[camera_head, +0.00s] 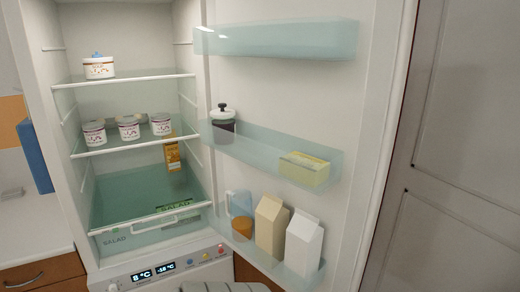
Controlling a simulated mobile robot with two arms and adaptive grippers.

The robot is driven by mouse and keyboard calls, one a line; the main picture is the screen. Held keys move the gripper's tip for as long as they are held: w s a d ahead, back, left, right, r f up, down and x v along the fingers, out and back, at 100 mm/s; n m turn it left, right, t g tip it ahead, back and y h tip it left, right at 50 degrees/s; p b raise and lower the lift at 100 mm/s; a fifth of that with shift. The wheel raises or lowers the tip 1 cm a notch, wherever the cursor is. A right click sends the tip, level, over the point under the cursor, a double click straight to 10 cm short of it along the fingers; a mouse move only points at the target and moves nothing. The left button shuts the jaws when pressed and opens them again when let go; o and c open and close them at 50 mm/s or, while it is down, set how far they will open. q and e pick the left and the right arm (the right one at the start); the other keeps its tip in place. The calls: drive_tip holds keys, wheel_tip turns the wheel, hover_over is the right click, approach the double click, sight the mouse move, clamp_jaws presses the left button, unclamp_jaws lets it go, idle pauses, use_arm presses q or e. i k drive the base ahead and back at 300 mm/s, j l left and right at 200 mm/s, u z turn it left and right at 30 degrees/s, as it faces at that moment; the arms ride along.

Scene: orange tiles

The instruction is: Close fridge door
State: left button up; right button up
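The fridge (62,130) stands open on the left, with its lit inside, shelves and a salad drawer (140,215) in view. The fridge door (300,105) is swung wide open to the right, its inner side facing me. The door's outer handle is not in view. Neither of my grippers can be made out.
White tubs (130,127) stand on the fridge shelves. A counter (28,205) with a wooden drawer (35,275) is at the left. A panelled grey-white surface (460,150) stands at the right, near the fridge door's edge. A grey ridged part shows at the bottom edge.

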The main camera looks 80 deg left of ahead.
sight(343, 112)
drive_tip(key=i+j+u, duration=0.2)
drive_tip(key=u, duration=0.15)
drive_tip(key=i+j+u, duration=0.2)
drive_tip(key=j+u, duration=0.15)
drive_tip(key=i+u, duration=0.25)
drive_tip(key=u, duration=0.15)
drive_tip(key=i+u, duration=0.2)
drive_tip(key=u, duration=0.2)
drive_tip(key=i+l+u, duration=0.2)
drive_tip(key=u, duration=0.25)
drive_tip(key=i+l+u, duration=0.2)
drive_tip(key=u, duration=0.2)
